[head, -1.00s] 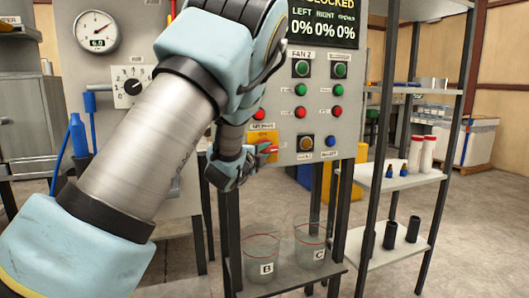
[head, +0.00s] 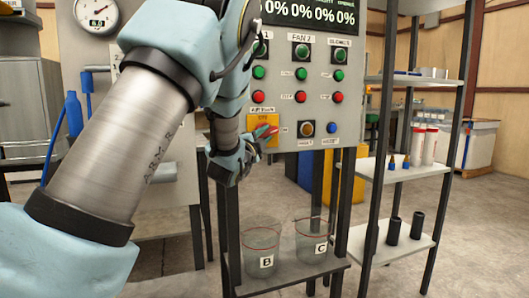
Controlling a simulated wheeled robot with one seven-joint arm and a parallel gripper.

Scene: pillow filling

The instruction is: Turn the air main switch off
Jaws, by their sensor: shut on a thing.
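The air main switch is a yellow plate (head: 262,119) with a red handle (head: 266,131) low on the left of the grey control panel (head: 347,103). The label above it is partly covered by my arm. My gripper (head: 259,141) is at the handle, just below the plate, and is shut on the red handle. The fingers hide part of the handle, so I cannot tell its exact angle. My forearm and wrist cover the left side of the panel.
Green, red, orange and blue buttons sit close to the right of the switch. Glass beakers B (head: 261,251) and C (head: 312,239) stand on a low shelf below. A shelf rack (head: 407,172) with bottles stands at right. A pressure gauge (head: 97,15) is at upper left.

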